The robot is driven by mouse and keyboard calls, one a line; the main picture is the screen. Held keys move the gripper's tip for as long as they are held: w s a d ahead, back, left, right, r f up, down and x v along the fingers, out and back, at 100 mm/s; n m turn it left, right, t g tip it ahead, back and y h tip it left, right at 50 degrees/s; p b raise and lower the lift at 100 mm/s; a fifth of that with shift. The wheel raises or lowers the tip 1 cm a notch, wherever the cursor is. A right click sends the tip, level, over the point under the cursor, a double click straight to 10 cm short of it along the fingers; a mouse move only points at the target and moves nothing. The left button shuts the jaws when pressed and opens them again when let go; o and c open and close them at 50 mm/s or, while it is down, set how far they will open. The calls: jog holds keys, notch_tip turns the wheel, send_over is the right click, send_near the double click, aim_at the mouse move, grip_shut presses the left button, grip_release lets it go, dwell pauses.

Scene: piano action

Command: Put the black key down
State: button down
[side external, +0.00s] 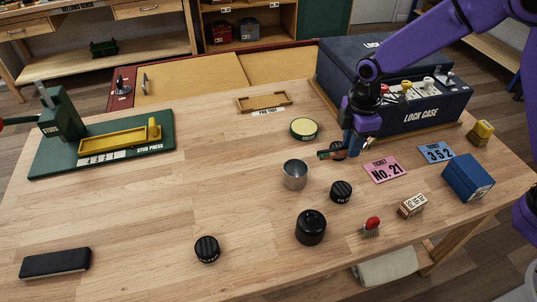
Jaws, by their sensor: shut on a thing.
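My gripper (352,150) points down over the right middle of the table, shut on a thin, small piece that I take for the black key (327,154). The key sticks out to the left of the fingers, and dark and orange-brown parts of it show. The fingers hide its middle. It appears to be held above the tabletop, but the exact gap is hard to tell. A round black tin (339,147) shows partly hidden just behind the gripper.
A metal cup (295,174) and a black ribbed tin (341,191) stand close by. Pink (385,169) and blue (436,153) tickets lie to the right. The lock case (420,110) stands behind. The stud press (105,145) is far left. The table's left middle is clear.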

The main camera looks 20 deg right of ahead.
jog(key=shift+w+a, duration=0.1)
jog(key=shift+a, duration=0.3)
jog(key=shift+w+a+f+n, duration=0.2)
jog(key=shift+w+n, duration=0.1)
jog(key=w+a+f, duration=0.3)
jog(key=w+f, duration=0.1)
jog(key=w, duration=0.3)
send_over(301, 158)
notch_tip(301, 158, down, 5)
jog(key=shift+s+f, duration=0.1)
jog(key=shift+s, duration=0.05)
jog(key=shift+w+f, duration=0.2)
jog(key=shift+f, duration=1.55)
jog(key=shift+f, duration=0.1)
jog(key=c, duration=1)
grip_release()
